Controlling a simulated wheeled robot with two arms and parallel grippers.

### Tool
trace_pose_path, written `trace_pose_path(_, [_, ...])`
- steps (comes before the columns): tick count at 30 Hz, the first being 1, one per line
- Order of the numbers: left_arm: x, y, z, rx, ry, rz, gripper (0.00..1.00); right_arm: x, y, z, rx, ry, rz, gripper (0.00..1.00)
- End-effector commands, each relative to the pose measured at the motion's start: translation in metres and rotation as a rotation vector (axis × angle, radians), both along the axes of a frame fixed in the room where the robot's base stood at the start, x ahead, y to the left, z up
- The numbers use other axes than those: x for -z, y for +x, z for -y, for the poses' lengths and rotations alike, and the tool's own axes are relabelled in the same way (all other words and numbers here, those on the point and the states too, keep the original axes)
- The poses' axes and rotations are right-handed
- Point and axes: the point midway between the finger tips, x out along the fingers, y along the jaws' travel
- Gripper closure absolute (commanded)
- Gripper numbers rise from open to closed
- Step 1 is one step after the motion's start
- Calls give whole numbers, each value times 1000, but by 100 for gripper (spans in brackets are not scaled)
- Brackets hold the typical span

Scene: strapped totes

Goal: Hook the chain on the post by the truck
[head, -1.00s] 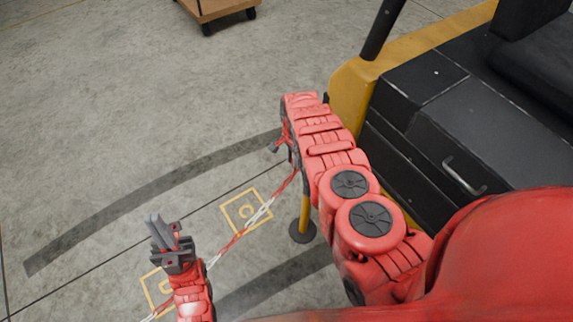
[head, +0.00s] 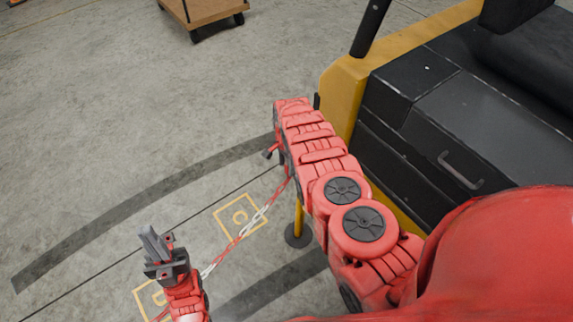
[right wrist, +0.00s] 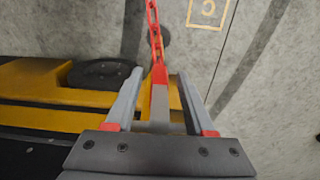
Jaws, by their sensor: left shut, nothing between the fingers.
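The red-and-white chain (head: 238,240) runs up from the lower left past my left gripper to my right arm in the head view. My left gripper (head: 150,240) is shut and empty beside the chain. The yellow post (head: 298,216) stands on a dark round base beside the truck (head: 345,90); my right arm hides its top. In the right wrist view, my right gripper (right wrist: 159,73) has its fingers apart. The red end of the chain (right wrist: 155,35) lies between them, with gaps on both sides. Whether the end touches the post is not clear.
A wooden cart (head: 205,14) stands on the floor at the top. Yellow squares (head: 241,216) and dark curved bands mark the grey floor. The floor on the left is clear. The truck fills the right side, close to my right arm.

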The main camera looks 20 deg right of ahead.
Motion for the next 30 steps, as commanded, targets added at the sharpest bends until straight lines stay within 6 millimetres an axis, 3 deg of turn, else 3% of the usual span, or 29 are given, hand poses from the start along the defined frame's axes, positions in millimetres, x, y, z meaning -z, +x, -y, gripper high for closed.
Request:
trace_pose_path(11, [-2,0,0,0,0,0,100,-2,0,0,0,0,0,38])
trace_pose_path(17, [-18,0,0,0,0,0,100,-21,0,0,0,0,0,38])
trace_pose_path(23, [-52,0,0,0,0,0,100,-64,2,0,0,0,3,38])
trace_pose_path(30, [-99,0,0,0,0,0,100,-129,1,0,-1,2,-1,38])
